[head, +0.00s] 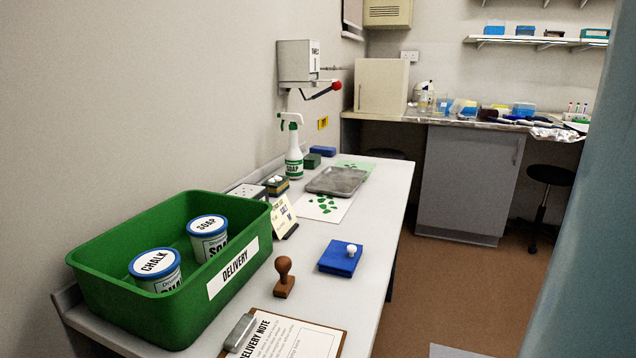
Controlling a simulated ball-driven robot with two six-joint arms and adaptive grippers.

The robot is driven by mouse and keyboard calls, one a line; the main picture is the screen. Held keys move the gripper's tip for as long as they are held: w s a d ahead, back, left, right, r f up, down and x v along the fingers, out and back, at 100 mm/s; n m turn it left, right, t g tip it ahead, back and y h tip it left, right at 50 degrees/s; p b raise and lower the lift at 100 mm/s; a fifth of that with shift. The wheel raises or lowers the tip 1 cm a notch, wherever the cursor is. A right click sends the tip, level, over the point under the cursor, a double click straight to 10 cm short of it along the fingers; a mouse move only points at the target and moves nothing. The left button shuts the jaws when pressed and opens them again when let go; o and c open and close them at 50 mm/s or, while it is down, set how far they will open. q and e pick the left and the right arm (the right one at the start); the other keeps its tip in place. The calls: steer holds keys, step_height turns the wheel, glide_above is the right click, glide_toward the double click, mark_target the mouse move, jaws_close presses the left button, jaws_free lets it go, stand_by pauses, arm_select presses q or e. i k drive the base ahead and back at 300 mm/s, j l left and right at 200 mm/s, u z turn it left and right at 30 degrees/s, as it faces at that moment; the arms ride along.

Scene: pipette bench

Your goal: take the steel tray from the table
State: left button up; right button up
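The steel tray (337,181) is a shallow grey tray lying flat on the white table (378,213), towards its far end. Its near edge lies by a white sheet with green pieces (324,206), and a pale green sheet (358,168) shows beyond it. A spray bottle stands to its left. Neither of my grippers shows in the head view.
A green delivery crate (120,298) with two tubs fills the near left. A wooden stamp (284,278), a blue pad (340,258), a clipboard (285,336) and a spray bottle (293,152) stand or lie on the table. Brown floor (440,285) is open to the right.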

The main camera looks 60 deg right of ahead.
mark_target(335, 181)
steer(key=z, duration=2.05)
steer(key=l+z, duration=0.4)
steer(key=i+l+z, duration=0.15)
steer(key=l+z, duration=0.25)
steer(key=i+l+z, duration=0.1)
steer(key=i+l, duration=0.2)
steer(key=i, duration=0.15)
steer(key=i+l+z, duration=0.1)
steer(key=i+l, duration=0.2)
steer(key=i, duration=0.15)
steer(key=i+j+u, duration=0.1)
steer(key=u, duration=0.3)
steer(key=i+u, duration=0.5)
steer(key=u, duration=0.3)
steer(key=i+l+u, duration=0.15)
steer(key=u, duration=0.3)
steer(key=i, duration=0.05)
